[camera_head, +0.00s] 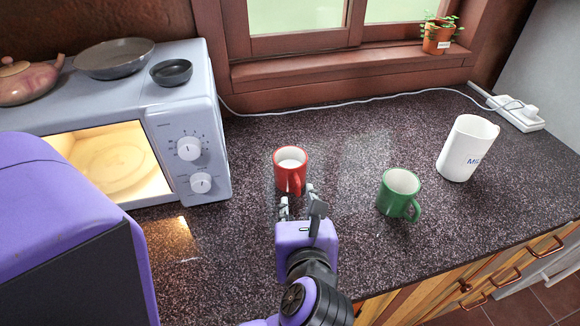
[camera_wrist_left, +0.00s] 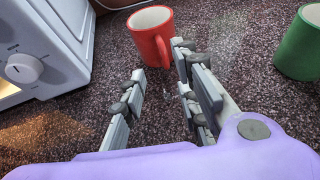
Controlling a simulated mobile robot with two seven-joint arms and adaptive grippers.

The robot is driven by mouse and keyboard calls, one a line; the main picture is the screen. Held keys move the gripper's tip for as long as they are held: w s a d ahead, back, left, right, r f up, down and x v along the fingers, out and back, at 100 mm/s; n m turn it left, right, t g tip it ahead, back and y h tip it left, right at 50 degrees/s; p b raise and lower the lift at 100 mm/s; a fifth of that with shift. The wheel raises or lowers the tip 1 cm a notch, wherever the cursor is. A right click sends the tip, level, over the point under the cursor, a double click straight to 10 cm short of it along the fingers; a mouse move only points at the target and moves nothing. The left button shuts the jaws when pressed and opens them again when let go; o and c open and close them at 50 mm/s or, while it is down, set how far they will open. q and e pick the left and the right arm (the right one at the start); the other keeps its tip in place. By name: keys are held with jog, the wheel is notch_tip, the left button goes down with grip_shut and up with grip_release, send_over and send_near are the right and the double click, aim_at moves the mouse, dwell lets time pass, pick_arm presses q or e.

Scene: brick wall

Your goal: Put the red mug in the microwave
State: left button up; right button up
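The red mug (camera_head: 287,172) stands upright on the dark counter, with its handle (camera_head: 297,184) facing my left gripper. My left gripper (camera_head: 297,200) is open and empty just in front of the mug. In the left wrist view the fingers (camera_wrist_left: 160,62) are apart, and the red mug (camera_wrist_left: 147,27) is just beyond them, its handle near the right fingertip. I cannot tell whether they touch. The microwave (camera_head: 212,134) is at the left, its lit cavity (camera_head: 108,160) showing a round plate. My right gripper is not in view.
A green mug (camera_head: 393,193) stands right of my left gripper, and a white mug-like container (camera_head: 465,150) farther right. A teapot (camera_head: 25,82), a pan (camera_head: 113,58) and a small dark bowl (camera_head: 171,72) sit on the microwave. Counter between microwave and red mug is clear.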

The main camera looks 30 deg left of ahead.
aim_at(299, 191)
pick_arm(q)
jog(key=x, duration=0.2)
jog(key=p+x, duration=0.1)
jog(key=x, duration=0.2)
jog(key=shift+w+d, duration=0.15)
jog(key=shift+w, duration=0.25)
jog(key=shift+w+f, duration=0.2)
jog(key=shift+f, duration=0.05)
jog(key=shift+c, duration=0.4)
grip_shut()
